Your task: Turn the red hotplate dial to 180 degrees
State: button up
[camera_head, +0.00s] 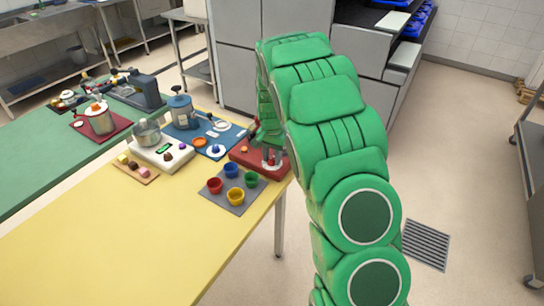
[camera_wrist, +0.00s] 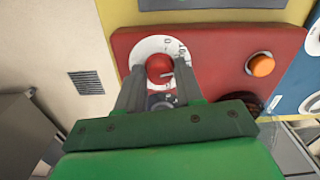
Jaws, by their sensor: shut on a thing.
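The red dial (camera_wrist: 159,66) is a round red knob on a white scale ring (camera_wrist: 150,43), set in a red panel (camera_wrist: 215,40). A short pale mark on the knob points to the right in the wrist view. The scale figures are too small to read surely. My gripper (camera_wrist: 159,72) is shut on the knob, one finger on each side, and hides the lower part of the ring.
An orange button (camera_wrist: 261,65) sits beside the dial on the red panel. A blue board (camera_head: 190,138) and a white scale-like unit (camera_head: 162,158) stand left of the red unit. A grey mat (camera_head: 238,206) with several coloured cups is close in front. The yellow table's (camera_head: 120,240) near part is clear.

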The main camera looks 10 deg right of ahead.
aim_at(272, 158)
jog(key=shift+m, duration=1.1)
jog(key=o, duration=1)
jog(key=shift+r, duration=0.15)
notch_tip(272, 158, up, 7)
jog(key=shift+f, duration=0.1)
jog(key=shift+r, duration=0.35)
